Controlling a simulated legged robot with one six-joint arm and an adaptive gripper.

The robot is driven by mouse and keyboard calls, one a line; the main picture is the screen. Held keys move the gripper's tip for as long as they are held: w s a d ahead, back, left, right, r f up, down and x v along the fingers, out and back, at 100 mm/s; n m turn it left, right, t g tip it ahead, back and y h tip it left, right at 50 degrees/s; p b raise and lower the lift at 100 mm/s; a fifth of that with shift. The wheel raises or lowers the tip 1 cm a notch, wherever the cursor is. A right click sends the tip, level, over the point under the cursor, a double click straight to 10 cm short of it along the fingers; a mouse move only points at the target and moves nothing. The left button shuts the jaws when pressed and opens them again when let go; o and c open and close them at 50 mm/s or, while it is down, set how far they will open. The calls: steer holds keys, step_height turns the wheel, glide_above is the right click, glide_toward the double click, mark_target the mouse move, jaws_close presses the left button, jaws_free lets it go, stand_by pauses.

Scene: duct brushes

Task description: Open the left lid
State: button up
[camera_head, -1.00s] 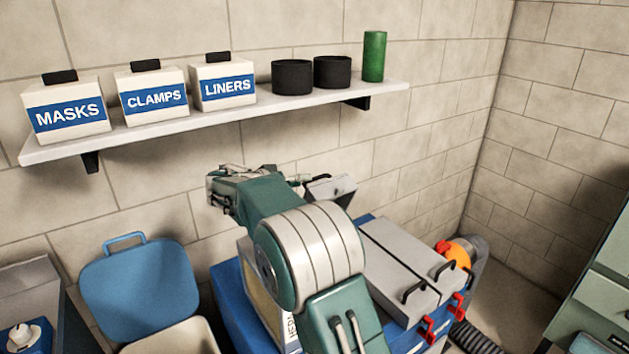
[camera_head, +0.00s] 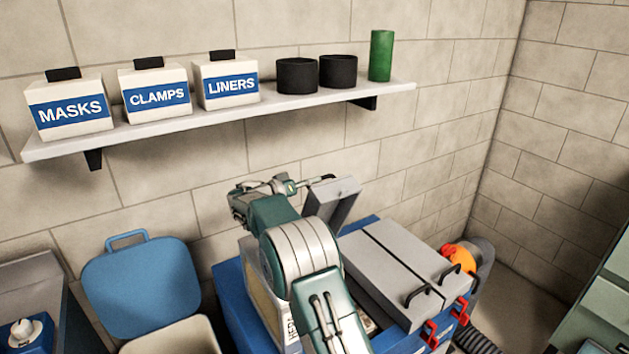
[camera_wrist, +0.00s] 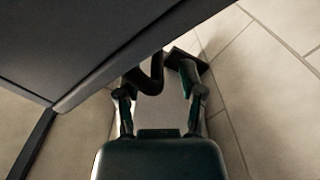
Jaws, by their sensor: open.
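The left lid (camera_head: 338,203) is a grey panel that stands raised and steeply tilted at the back left of the blue machine (camera_head: 232,290). My gripper (camera_head: 312,182) is behind and left of its upper edge in the head view. In the wrist view my gripper (camera_wrist: 160,75) has its fingers apart, with a black curved handle (camera_wrist: 152,82) between or just beside them. The lid's dark face (camera_wrist: 60,45) fills the upper left there. Whether the fingers touch the handle is unclear.
Two flat grey lids (camera_head: 385,270) with black handles and red latches (camera_head: 430,333) lie to the right. An orange part (camera_head: 461,255) sits at the right end. A wall shelf (camera_head: 215,117) with boxes runs above. A blue bin lid (camera_head: 140,285) stands open at left.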

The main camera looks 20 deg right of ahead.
steer(key=shift+x, duration=1.35)
steer(key=shift+s+a, duration=0.15)
steer(key=shift+a, duration=0.25)
jaws_close()
steer(key=shift+d, duration=0.1)
